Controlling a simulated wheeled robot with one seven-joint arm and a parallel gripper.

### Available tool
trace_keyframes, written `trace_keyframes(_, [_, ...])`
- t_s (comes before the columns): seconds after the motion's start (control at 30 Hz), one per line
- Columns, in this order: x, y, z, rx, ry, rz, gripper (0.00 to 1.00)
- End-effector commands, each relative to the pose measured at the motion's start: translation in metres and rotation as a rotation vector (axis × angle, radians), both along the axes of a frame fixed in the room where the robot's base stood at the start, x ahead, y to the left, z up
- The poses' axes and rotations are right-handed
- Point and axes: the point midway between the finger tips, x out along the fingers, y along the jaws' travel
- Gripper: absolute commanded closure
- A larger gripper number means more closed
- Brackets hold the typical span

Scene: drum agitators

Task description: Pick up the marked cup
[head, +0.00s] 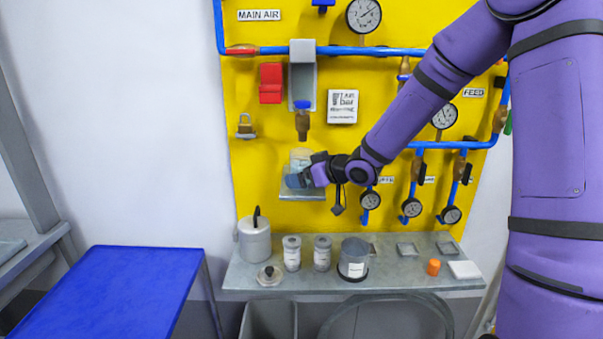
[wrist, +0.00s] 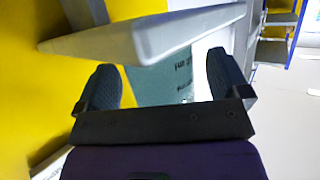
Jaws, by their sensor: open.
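A clear, bluish cup (head: 300,157) with dark print stands on a small grey shelf (head: 301,196) on the yellow board. My gripper (head: 297,181) is at this cup, just above the shelf, and hides part of it in the head view. In the wrist view the cup (wrist: 163,84) shows between the two dark fingers of my gripper (wrist: 162,75), its marks turned on their side. The fingers are open, one on each side of it. A pale shelf edge (wrist: 150,35) crosses above the fingers there. I cannot tell whether either finger touches the cup.
A metal bench (head: 400,277) below carries a lidded pot (head: 255,240), two labelled jars, a grey labelled mug (head: 354,258) and an orange cap (head: 433,267). Blue pipes (head: 400,51), gauges and valves surround the shelf. A blue table (head: 110,285) at lower left is bare.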

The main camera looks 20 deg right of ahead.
Motion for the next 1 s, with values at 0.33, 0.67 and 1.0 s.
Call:
trace_keyframes(0.33, [0.0007,0.0001,-0.0003,0.0,0.0,-0.001,0.31])
trace_keyframes(0.67, [0.0007,0.0002,0.0,-0.001,-0.001,-0.001,0.66])
trace_keyframes(1.0, [0.0009,0.0,0.0048,-0.001,-0.002,0.0,0.66])
